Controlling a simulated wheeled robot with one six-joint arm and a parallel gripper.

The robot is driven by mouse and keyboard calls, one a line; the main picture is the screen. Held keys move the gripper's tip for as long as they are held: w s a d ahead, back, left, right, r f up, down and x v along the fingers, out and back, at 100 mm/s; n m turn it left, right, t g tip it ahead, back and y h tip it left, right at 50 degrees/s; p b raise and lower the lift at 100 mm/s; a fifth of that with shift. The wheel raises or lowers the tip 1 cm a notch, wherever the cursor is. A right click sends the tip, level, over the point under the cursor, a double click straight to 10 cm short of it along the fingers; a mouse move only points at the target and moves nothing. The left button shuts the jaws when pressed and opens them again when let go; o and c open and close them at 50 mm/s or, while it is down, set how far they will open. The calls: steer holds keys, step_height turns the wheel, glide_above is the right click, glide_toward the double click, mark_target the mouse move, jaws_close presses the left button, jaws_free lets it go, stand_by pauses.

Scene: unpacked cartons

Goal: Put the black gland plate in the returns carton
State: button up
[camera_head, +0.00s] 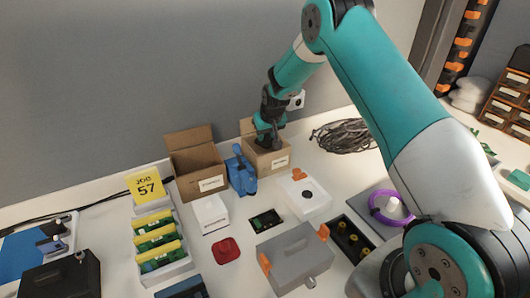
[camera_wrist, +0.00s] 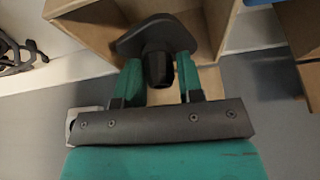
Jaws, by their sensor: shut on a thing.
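My gripper (camera_wrist: 158,72) is shut on the black gland plate (camera_wrist: 130,45), a dark plate with a round black gland, held between its teal fingers. In the wrist view the plate is over the mouth of an open cardboard carton (camera_wrist: 223,14). In the head view my gripper (camera_head: 268,138) is at the opening of the right-hand carton (camera_head: 262,168); the plate cannot be made out there. A second open carton (camera_head: 199,186) stands to its left. Both cartons carry white labels too small to read, so I cannot tell which is the returns carton.
A blue tool (camera_head: 241,174) stands between the cartons. A white box (camera_head: 211,214), a grey case (camera_head: 296,258), a red piece (camera_head: 226,251) and a card rack (camera_head: 160,246) stand in front. Black cables (camera_head: 343,136) lie right of the cartons.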

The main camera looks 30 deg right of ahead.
mark_target(268, 144)
step_height(268, 144, down, 9)
steer(key=shift+r+p, duration=0.1)
steer(key=shift+p, duration=0.4)
steer(key=o, duration=1)
steer(key=shift+c, duration=0.2)
steer(key=shift+s+r, duration=0.1)
steer(key=shift+r, duration=0.2)
steer(key=b+v, duration=0.1)
steer(key=v, duration=1)
steer(key=shift+s+a+r, duration=0.15)
steer(key=s+a+r+n+g+y, duration=0.1)
steer(key=s+a+r+n+y, duration=0.15)
steer(key=s+a+r, duration=0.75)
steer(key=s+a+r+n+g+y, duration=0.1)
steer(key=s+a+r+n, duration=0.2)
steer(key=s+a+r, duration=0.7)
steer(key=s+r+n+g+y, duration=0.1)
steer(key=s+n+g, duration=0.1)
steer(key=s, duration=1.5)
steer(key=shift+s+a, duration=0.35)
steer(key=shift+s, duration=0.05)
